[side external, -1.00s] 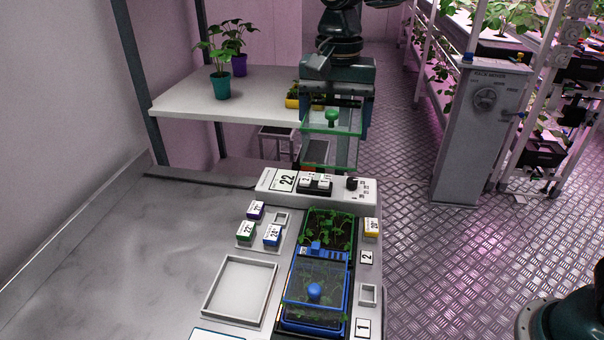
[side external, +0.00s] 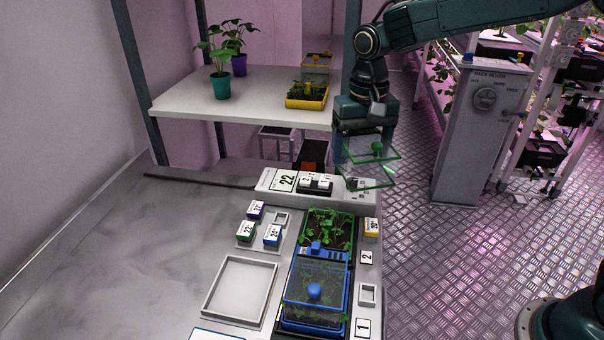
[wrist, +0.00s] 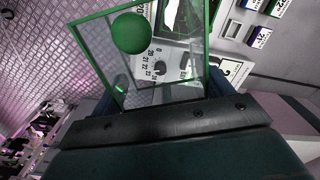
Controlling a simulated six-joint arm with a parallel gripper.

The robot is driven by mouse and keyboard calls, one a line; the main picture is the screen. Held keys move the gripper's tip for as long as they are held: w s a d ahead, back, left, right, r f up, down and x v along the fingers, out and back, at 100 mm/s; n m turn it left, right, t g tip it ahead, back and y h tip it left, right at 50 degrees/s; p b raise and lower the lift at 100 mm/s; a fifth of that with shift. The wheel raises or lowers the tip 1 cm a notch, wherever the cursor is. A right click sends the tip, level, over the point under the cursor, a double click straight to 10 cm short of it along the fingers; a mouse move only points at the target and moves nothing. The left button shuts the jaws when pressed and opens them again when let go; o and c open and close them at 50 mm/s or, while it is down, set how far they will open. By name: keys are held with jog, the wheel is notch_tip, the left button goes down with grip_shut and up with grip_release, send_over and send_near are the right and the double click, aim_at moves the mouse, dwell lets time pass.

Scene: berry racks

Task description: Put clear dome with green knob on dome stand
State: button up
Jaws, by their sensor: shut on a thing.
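The clear dome with green knob (side external: 368,172) hangs in the air above the right end of the white control panel, slightly tilted in the picture. It has green edges, and its round green knob also shows in the wrist view (wrist: 130,33). My gripper (side external: 364,138) is shut on the dome; the exact contact is partly hidden. A shallow square white frame with a raised rim (side external: 209,303), which looks like the dome stand, lies empty on the bench, lower left of the dome.
A blue-edged dome with a blue knob (side external: 314,291) covers the near blue tray. Behind it stands an uncovered green tray of plants (side external: 327,230). Numbered blocks (side external: 272,235) sit left of the trays. The white panel (side external: 270,180) has a dial. The bench's left side is clear.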

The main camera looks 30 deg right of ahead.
jog(key=s+d+f+n, duration=0.2)
jog(key=d+f+n, duration=0.2)
jog(key=d+f, duration=0.3)
jog(key=shift+s, duration=0.2)
notch_tip(320, 180, up, 14)
jog(key=m, duration=0.9)
send_over(246, 281)
jog(key=shift+r, duration=0.2)
notch_tip(246, 281, down, 20)
jog(key=shift+w, duration=0.1)
jog(key=shift+f, duration=0.6)
